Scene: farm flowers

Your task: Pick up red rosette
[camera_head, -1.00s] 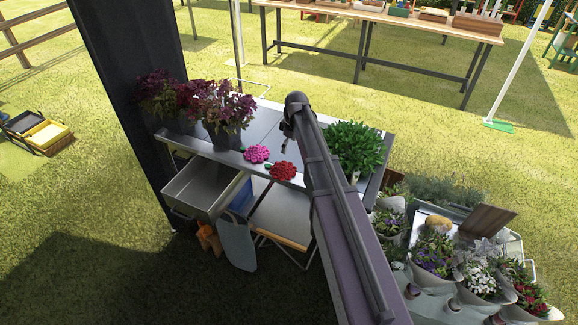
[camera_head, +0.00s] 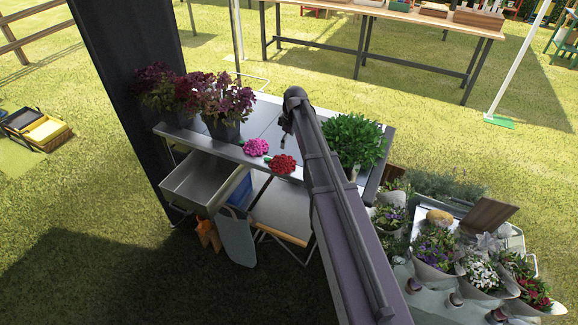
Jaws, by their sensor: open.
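The red rosette (camera_head: 282,164) lies at the front edge of the grey metal table, just left of my arm. A pink rosette (camera_head: 256,147) lies close beside it, to the upper left. My gripper (camera_head: 285,141) hangs from the end of my arm above the tabletop, behind and slightly above the red rosette in the picture. It is small and dark here, open, and apart from both rosettes. My arm hides part of the table to the right.
The table (camera_head: 262,118) also holds dark red potted plants (camera_head: 227,105) at left and a green bushy plant (camera_head: 353,140) at right. An open metal drawer (camera_head: 195,183) juts out below. Flower bags (camera_head: 435,250) stand at the right.

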